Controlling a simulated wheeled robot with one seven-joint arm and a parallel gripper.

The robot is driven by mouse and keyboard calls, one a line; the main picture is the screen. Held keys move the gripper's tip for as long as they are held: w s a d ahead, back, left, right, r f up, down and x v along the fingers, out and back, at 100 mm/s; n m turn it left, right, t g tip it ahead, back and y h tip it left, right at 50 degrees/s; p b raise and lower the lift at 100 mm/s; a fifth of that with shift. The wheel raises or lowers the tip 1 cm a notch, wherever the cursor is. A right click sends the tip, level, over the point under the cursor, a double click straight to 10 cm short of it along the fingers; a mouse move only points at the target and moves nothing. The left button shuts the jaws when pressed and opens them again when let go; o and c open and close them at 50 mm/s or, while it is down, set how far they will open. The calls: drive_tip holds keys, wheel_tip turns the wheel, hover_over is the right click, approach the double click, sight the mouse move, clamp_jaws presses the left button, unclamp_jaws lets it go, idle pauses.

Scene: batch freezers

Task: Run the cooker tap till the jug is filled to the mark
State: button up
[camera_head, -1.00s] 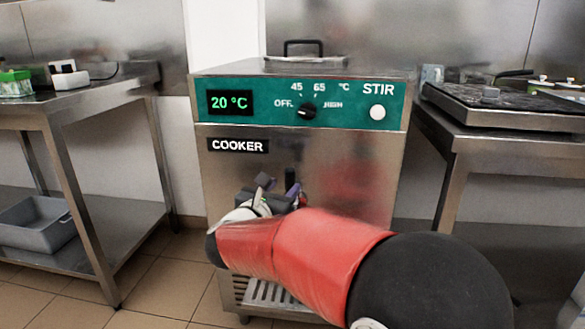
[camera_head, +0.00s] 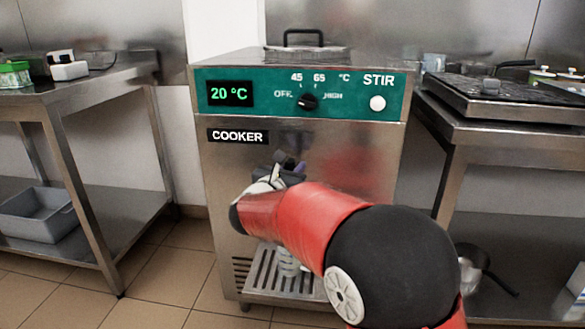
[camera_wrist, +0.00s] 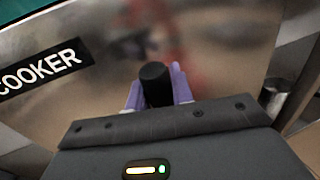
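The cooker (camera_head: 350,160) is a steel cabinet with a green panel reading 20 °C. My gripper (camera_head: 290,166) is at its front, below the COOKER label. In the wrist view, the purple fingers of my gripper (camera_wrist: 157,92) stand on both sides of an upright black tap handle (camera_wrist: 155,84). No clear gap shows between fingers and handle, but whether they press on it cannot be told. The tap's spout is hidden by my arm in the head view. The jug (camera_head: 288,262) shows partly on the grating below; its mark and water level cannot be seen.
A steel table (camera_head: 105,80) with a grey bin (camera_head: 38,215) on its shelf stands at the left. A counter with a dark hob (camera_head: 510,100) is at the right. A pan (camera_head: 480,268) sits low under the counter. Tiled floor is free at the front left.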

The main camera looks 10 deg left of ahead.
clamp_jaws()
drive_tip(key=shift+w+d+r+g, duration=0.1)
drive_tip(key=shift+w+g, duration=0.55)
drive_tip(key=shift+g, duration=0.05)
drive_tip(key=shift+w+p, duration=0.1)
drive_tip(key=shift+p, duration=0.25)
drive_tip(key=o, duration=0.7)
unclamp_jaws()
